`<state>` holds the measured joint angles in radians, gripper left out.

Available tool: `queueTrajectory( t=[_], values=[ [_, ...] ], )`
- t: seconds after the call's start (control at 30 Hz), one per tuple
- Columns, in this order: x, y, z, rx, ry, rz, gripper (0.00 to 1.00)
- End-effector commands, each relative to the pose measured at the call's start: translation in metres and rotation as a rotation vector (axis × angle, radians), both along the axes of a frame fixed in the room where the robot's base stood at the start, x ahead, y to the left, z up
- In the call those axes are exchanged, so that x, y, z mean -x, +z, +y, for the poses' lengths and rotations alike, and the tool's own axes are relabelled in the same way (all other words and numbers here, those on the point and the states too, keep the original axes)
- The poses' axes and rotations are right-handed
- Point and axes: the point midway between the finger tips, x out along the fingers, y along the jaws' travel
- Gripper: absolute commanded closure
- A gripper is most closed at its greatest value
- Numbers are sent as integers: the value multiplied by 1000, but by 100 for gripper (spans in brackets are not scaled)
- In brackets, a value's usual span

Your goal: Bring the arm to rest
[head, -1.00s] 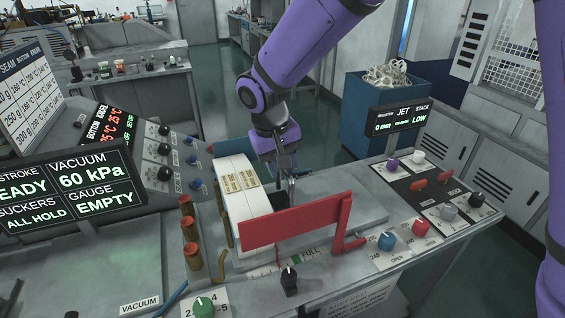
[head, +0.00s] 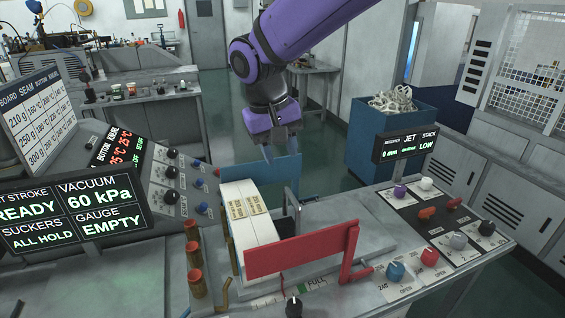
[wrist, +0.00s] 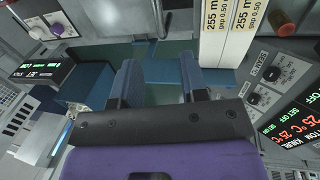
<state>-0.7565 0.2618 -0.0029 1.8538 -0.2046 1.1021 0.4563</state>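My gripper (head: 279,150) hangs from the purple arm at upper middle, above and behind the white labelled block (head: 248,215). In the wrist view my gripper (wrist: 159,78) shows two dark blue fingers standing apart, with no object held between them. A blue panel (head: 275,172) stands upright just below the fingers in the head view; I cannot tell whether they touch it. The white block's labels also show in the wrist view (wrist: 241,25), beyond the fingers to the right.
A red panel (head: 300,252) stands at the front of the bench. Several knobs (head: 396,271) line the right side, with a jet display (head: 405,143) behind. A vacuum display (head: 75,210) stands left. A blue bin (head: 388,140) stands behind right. Open floor lies behind the bench.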

Motion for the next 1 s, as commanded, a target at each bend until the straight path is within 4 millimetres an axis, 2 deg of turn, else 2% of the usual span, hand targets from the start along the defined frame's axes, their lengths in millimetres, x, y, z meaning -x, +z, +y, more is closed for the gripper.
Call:
queueTrajectory(
  t=[0.37,0.47,0.57,0.77,1.0],
  values=[
    [0,3,0,0,-1,1,60],
    [0,8,-9,-8,-9,-4,60],
    [0,20,-31,-29,-27,-15,60],
    [11,53,-99,-93,-82,-51,60],
    [41,82,-177,-163,-147,-112,60]
  ],
)
